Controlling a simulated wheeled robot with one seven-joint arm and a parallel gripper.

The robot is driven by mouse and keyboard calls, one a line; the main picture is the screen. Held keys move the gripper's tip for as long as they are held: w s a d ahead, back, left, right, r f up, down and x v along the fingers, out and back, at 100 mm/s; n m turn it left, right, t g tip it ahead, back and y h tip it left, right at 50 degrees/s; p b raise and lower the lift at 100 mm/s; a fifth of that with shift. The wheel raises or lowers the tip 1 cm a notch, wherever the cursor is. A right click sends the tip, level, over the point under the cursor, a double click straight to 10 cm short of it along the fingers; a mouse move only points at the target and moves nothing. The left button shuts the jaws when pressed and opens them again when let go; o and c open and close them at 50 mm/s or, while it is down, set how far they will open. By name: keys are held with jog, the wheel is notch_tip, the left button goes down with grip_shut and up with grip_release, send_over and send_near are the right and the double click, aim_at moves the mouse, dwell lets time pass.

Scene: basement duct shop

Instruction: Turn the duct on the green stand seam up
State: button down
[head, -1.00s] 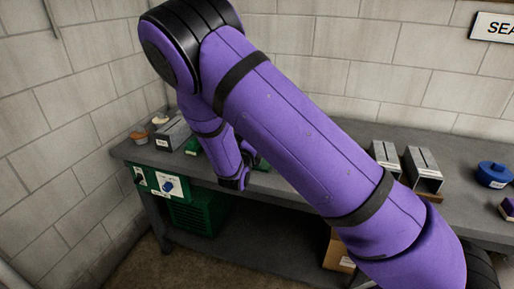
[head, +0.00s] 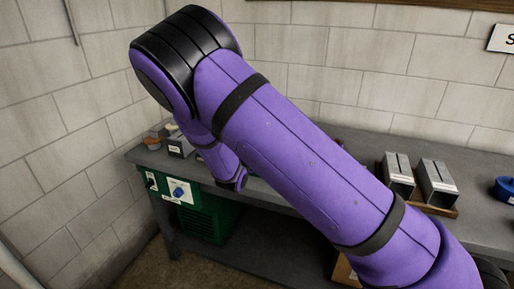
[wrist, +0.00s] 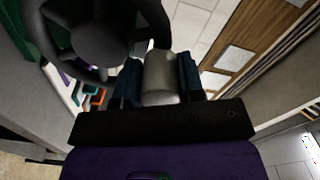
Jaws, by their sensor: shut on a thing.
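In the wrist view my gripper (wrist: 160,82) has its two blue fingers closed on a grey, rounded metal piece (wrist: 162,75). The piece sits against the rim of a large black spoked wheel (wrist: 98,38). I cannot tell whether the two are joined. In the head view my wrist (head: 232,176) reaches down at the bench's left part, and my arm hides the fingers and what they hold.
The grey bench (head: 280,207) runs along a block wall. Two grey ducts (head: 398,170) with top seams stand on a wooden board at right, near a blue pot (head: 505,188). A small grey box (head: 179,146) stands at the left end.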

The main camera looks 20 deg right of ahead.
jog(key=shift+a, duration=0.15)
dwell(0.3)
jog(key=c, duration=0.7)
grip_release()
jog(key=shift+c, duration=0.2)
jog(key=v, duration=1)
jog(key=shift+s+a, duration=0.2)
jog(key=shift+s, duration=0.05)
